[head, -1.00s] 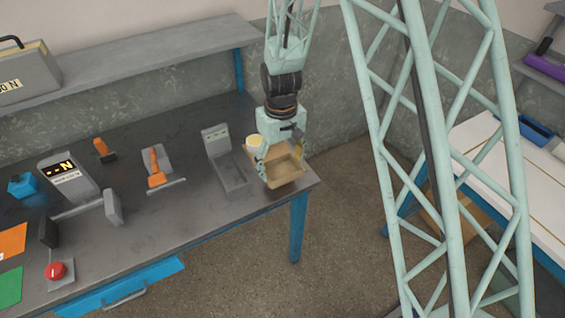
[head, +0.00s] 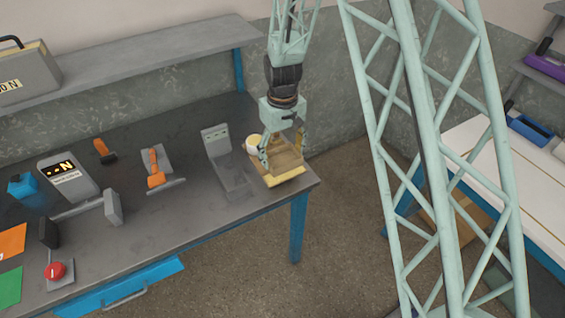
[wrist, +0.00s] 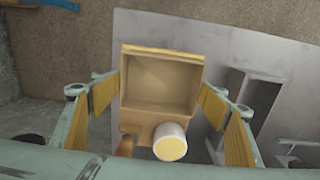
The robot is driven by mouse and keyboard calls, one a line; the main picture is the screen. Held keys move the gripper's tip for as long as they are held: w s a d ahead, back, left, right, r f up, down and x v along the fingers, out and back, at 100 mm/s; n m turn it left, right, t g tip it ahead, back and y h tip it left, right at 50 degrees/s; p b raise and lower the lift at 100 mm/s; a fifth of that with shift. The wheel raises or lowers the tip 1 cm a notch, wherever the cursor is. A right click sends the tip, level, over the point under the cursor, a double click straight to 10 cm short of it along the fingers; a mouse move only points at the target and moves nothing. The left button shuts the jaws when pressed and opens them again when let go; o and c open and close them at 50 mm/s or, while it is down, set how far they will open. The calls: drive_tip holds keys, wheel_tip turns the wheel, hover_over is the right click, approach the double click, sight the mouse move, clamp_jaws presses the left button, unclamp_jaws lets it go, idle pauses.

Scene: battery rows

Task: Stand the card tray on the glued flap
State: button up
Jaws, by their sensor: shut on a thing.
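The card tray (head: 286,158) is a shallow brown cardboard box at the right end of the bench. My gripper (head: 283,150) is shut on it, with one finger at each side. In the wrist view the tray (wrist: 160,82) sits between the yellow finger pads of my gripper (wrist: 161,95), its open hollow facing the camera. A yellow strip runs along the tray's far edge there. In the head view a yellow edge shows below the tray, near the bench's front corner. I cannot tell the glued flap apart from the tray, nor whether they touch.
A white pot with a yellow top (head: 253,143) stands close behind the tray, beside my finger. A grey L-shaped stand (head: 216,140) is just left. An orange-handled tool (head: 155,170) lies further left. The bench (head: 200,210) ends just right of the tray.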

sight(283, 163)
drive_tip(key=shift+s+f, duration=0.1)
drive_tip(key=shift+f, duration=1.55)
drive_tip(key=shift+f+b, duration=0.15)
drive_tip(key=shift+b, duration=0.15)
drive_tip(key=o, duration=0.8)
drive_tip(key=shift+r, duration=0.2)
drive_tip(key=shift+r+p, duration=0.75)
drive_tip(key=shift+r, duration=5.25)
